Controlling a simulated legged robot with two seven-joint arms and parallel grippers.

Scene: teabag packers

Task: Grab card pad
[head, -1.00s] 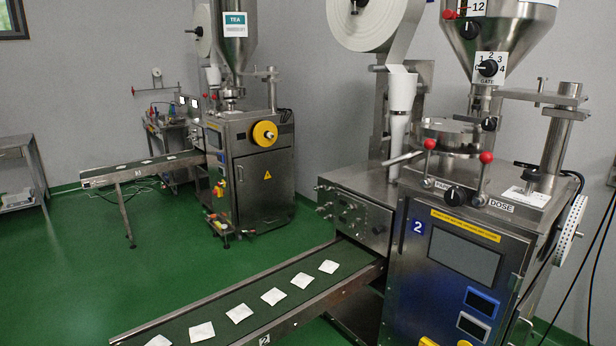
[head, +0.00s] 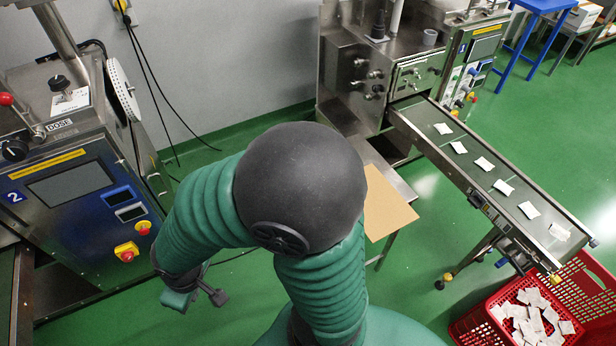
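A flat tan card sheet (head: 388,205), which looks like the card pad, lies on a small steel table (head: 393,168) right of the middle in the head view. The big dark elbow of my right arm hides its left part. My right gripper (head: 198,296) hangs low at the lower left, in front of machine 2 and well apart from the card. Its two fingers look spread, with nothing seen between them. My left gripper is not in view.
Machine 2 (head: 75,190) stands at the left and machine 1 (head: 360,75) at the back. A conveyor (head: 480,172) with several teabags slopes down to the right above a red crate (head: 480,325) of teabags. Cables hang on the back wall. Green floor lies between.

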